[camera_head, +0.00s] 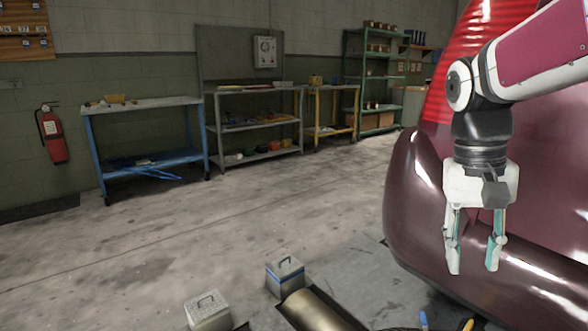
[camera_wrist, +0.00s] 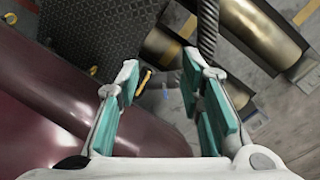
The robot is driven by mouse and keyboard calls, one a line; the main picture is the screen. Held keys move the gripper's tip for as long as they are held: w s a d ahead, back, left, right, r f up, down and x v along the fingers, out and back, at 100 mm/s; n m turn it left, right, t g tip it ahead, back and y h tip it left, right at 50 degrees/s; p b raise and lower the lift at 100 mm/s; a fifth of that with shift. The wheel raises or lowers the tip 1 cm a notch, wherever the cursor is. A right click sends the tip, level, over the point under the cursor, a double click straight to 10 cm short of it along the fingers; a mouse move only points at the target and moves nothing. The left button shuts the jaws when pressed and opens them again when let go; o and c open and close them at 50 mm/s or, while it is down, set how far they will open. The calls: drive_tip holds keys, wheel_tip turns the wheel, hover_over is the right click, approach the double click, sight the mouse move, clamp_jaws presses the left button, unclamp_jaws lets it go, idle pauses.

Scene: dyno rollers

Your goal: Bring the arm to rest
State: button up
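My gripper (camera_head: 474,258) hangs from my arm at the right of the head view, pointing down in front of the dark red car (camera_head: 425,215). Its two fingers are apart with nothing between them. In the wrist view the gripper (camera_wrist: 160,85) also shows open and empty, with teal pads facing each other. The floor and rollers lie below it. Whether the gripper touches the car cannot be told from the head view; the car body fills the left of the wrist view (camera_wrist: 60,90).
A brass-coloured roller (camera_head: 318,310) and two grey boxes (camera_head: 208,311) (camera_head: 285,275) are on the floor. A blue cart (camera_head: 150,158), grey shelves (camera_head: 255,125), a green rack (camera_head: 376,85) and a fire extinguisher (camera_head: 52,135) line the wall. The middle floor is clear.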

drive_tip(key=s+a+f+n+t, duration=0.1)
drive_tip(key=s+a+f, duration=0.15)
drive_tip(key=s, duration=0.55)
drive_tip(key=s+a+f+n+y+p, duration=0.1)
drive_tip(key=s+a+n, duration=0.15)
drive_tip(key=s, duration=0.45)
drive_tip(key=s+a+f+t, duration=0.1)
drive_tip(key=s+a+f, duration=0.15)
drive_tip(key=s, duration=0.55)
wheel_tip(320, 180, up, 40)
drive_tip(key=t+p, duration=0.3)
drive_tip(key=p, duration=3.4)
drive_tip(key=shift+s+d+n, duration=0.1)
drive_tip(key=shift+d+n, duration=0.1)
drive_tip(key=shift+n, duration=0.05)
